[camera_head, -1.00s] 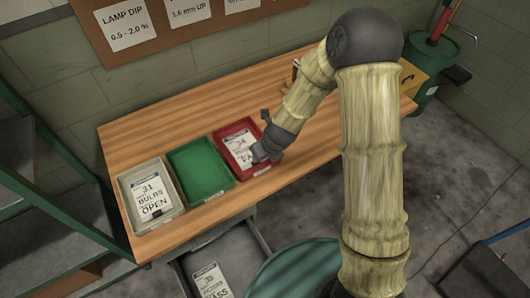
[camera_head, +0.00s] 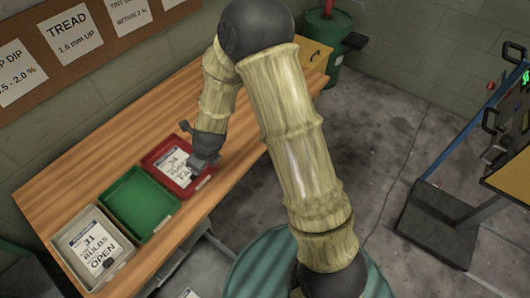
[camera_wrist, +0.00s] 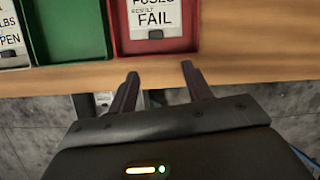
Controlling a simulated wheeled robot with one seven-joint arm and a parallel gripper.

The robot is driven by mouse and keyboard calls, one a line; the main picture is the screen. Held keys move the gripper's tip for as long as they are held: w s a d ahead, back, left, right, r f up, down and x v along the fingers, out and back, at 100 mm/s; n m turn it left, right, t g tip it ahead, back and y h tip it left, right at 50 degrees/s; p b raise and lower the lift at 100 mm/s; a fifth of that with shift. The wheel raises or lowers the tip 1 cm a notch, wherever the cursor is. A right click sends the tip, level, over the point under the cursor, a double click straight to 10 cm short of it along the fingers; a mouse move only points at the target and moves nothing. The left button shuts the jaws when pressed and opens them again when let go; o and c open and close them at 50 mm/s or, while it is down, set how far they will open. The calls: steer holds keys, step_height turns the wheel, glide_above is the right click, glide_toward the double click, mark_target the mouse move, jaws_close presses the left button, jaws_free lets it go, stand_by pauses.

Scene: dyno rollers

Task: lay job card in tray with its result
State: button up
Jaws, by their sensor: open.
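My gripper (camera_wrist: 160,70) is open and empty, its fingertips at the table's front edge just short of the red tray (camera_wrist: 195,42). In the head view my gripper (camera_head: 204,162) overlaps the right part of the red tray (camera_head: 153,159). A job card (camera_wrist: 153,15) reading "FUSES", result "FAIL", lies in that tray. The green tray (camera_head: 140,203) beside it looks empty. The grey tray (camera_head: 62,246) at left holds a card (camera_head: 95,240) marked 31, "BULBS", "OPEN". A white card (camera_head: 188,293) shows only partly at the bottom edge, below the table.
The wooden table (camera_head: 85,160) is clear behind the trays. A teal round surface (camera_head: 262,262) stands before the table. A yellow-topped stand (camera_head: 512,178) with a blue post is at right, a green bin (camera_head: 330,35) behind. Grey floor lies open between.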

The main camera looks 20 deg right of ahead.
steer(key=s+d+r+n+h, duration=0.1)
steer(key=s+d+r+n, duration=0.3)
steer(key=n, duration=0.5)
steer(key=s+d+r+n, duration=0.4)
steer(key=d+r+n, duration=0.1)
steer(key=d+n, duration=0.3)
steer(key=s+d+r+n+g+h, duration=0.1)
steer(key=s+d+r+n, duration=0.4)
steer(key=d+n, duration=0.2)
steer(key=shift+n+h, duration=0.3)
steer(key=shift+n, duration=1.1)
steer(key=shift+s, duration=0.1)
